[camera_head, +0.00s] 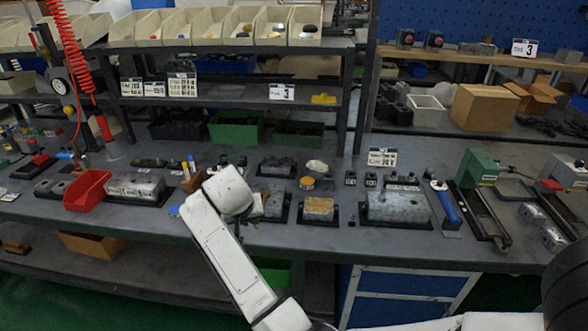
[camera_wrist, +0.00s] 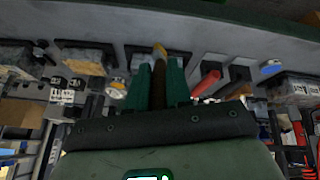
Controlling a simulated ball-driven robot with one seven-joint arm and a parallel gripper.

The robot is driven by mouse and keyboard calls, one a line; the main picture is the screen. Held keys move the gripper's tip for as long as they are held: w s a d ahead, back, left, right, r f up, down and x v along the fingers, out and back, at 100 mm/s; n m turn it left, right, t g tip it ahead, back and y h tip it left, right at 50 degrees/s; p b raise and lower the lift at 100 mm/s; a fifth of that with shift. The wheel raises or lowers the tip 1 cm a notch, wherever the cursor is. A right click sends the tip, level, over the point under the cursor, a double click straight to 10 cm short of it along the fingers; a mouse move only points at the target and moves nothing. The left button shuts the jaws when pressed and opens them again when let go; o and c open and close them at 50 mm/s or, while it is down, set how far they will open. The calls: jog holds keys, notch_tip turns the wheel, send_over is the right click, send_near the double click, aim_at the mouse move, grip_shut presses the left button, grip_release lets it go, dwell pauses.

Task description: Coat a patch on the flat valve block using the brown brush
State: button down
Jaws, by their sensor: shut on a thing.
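In the wrist view, my gripper (camera_wrist: 157,80) has its teal fingers shut on the brown brush (camera_wrist: 158,88). The brush's pale yellowish tip (camera_wrist: 159,50) points away from the wrist, towards the row of blocks. In the head view, my white forearm and wrist hide the gripper and brush. A low tan-topped block (camera_head: 319,206) sits on a black tray just right of my wrist. A grey-brown block (camera_head: 273,191) sits partly behind my wrist, and a wider grey block (camera_head: 397,206) is further right. I cannot tell for sure which is the flat valve block, or whether the tip touches anything.
A round amber-topped jar (camera_head: 307,183) and a pale lump (camera_head: 317,166) stand behind the tan block. A red bin (camera_head: 87,190) and another grey block (camera_head: 135,187) are at left. A green vise-like fixture (camera_head: 478,167) is at right. The bench's front strip is mostly clear.

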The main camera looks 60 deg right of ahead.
jog(key=s+d+r+m+g+b, duration=0.1)
jog(key=s+d+r+m, duration=0.15)
jog(key=d, duration=0.25)
jog(key=s+d+r+m+g+h, duration=0.1)
jog(key=d+r+m, duration=0.1)
jog(key=d+r, duration=0.3)
jog(key=s+d+r+m+g+b, duration=0.1)
jog(key=d+r+m, duration=0.1)
jog(key=d, duration=0.4)
jog(key=shift+n, duration=0.25)
notch_tip(320, 180, down, 5)
jog(key=b, duration=0.3)
jog(key=shift+b, duration=0.35)
jog(key=shift+r, duration=0.1)
